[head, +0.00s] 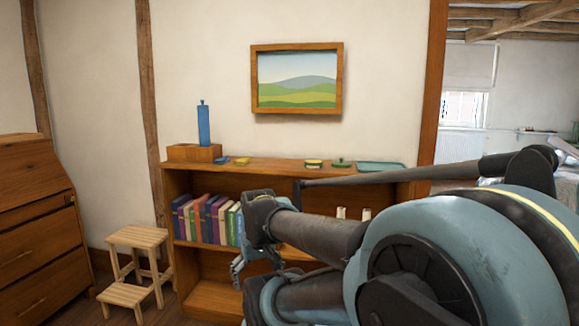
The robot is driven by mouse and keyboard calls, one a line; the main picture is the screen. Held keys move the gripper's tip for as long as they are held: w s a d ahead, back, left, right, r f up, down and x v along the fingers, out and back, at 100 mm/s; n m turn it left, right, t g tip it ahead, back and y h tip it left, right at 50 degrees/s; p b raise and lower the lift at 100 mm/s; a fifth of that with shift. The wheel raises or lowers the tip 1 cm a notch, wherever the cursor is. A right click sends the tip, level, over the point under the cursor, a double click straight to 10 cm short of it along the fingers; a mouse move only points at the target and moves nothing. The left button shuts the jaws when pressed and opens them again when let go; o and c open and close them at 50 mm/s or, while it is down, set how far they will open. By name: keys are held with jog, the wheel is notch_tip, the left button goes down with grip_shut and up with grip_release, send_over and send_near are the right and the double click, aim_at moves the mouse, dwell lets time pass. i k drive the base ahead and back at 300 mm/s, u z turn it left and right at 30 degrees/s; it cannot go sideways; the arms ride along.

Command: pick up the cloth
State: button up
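I cannot pick out a cloth with certainty. A small flat yellow item (241,161) and a small blue item (221,160) lie on the bookcase top, left of its middle. They are too small to tell whether either is cloth. My gripper (238,268) hangs in front of the bookcase's lower left part, below the top and apart from these items. Only part of its fingers shows beside my arm, so I cannot tell how they stand. My arm hides much of the bookcase's right side.
The bookcase (270,169) holds several books (207,219). On its top are a wooden box (194,153) with a tall blue bottle (204,124), small yellow-green (314,164) and green (341,164) items, and a teal tray (380,167). A step stool (137,237) and wooden dresser (38,220) stand left.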

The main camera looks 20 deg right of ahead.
aim_at(222, 160)
jog(key=k, duration=0.6)
jog(key=z, duration=0.3)
jog(key=i, duration=1.45)
jog(key=z, duration=0.1)
